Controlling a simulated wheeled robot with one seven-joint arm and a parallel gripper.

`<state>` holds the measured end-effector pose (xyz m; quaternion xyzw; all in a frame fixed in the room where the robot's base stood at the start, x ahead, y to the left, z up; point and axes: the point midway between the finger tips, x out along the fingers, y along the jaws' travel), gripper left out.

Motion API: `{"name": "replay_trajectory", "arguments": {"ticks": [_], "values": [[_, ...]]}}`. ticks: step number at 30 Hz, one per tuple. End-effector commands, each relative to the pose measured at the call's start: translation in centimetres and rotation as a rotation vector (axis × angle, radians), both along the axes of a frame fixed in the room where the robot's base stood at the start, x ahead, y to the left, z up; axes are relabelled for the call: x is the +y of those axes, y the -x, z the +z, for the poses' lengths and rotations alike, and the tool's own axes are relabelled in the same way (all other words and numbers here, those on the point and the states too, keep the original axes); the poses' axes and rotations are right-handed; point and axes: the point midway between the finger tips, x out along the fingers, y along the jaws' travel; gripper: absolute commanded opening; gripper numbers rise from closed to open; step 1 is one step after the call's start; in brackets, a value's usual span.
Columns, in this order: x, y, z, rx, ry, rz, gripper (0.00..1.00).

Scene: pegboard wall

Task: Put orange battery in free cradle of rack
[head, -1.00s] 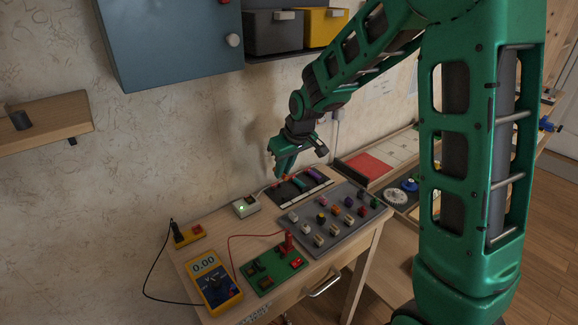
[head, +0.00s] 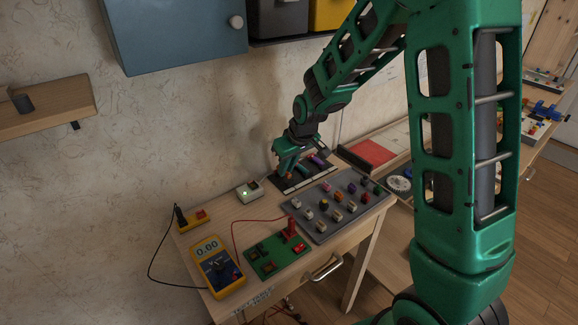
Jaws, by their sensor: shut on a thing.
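The black rack (head: 291,187) lies at the back right of the wooden table, with a pale strip along its front edge. A purple battery (head: 317,159) and a bluish one (head: 304,167) lie in its right part. My green gripper (head: 282,171) points down over the rack's left part. It is shut on the orange battery (head: 289,175), of which only a small orange patch shows. The fingers hide much of that end of the rack. I cannot tell whether the battery touches the cradle.
A grey tray (head: 318,232) with several coloured knobs lies in front of the rack. A white box with a green light (head: 249,190) stands to the left. A multimeter (head: 217,267) and a green board (head: 277,262) are nearer. A blue cabinet (head: 172,35) hangs above.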

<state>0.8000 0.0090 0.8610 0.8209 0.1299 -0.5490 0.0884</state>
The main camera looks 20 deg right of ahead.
Motion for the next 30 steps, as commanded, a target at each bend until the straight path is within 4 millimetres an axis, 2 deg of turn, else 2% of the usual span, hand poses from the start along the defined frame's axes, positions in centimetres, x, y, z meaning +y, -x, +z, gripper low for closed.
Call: {"name": "replay_trajectory", "arguments": {"ticks": [30], "values": [[-0.06,0.58,0.03,0.000,0.000,0.000,0.00]]}}
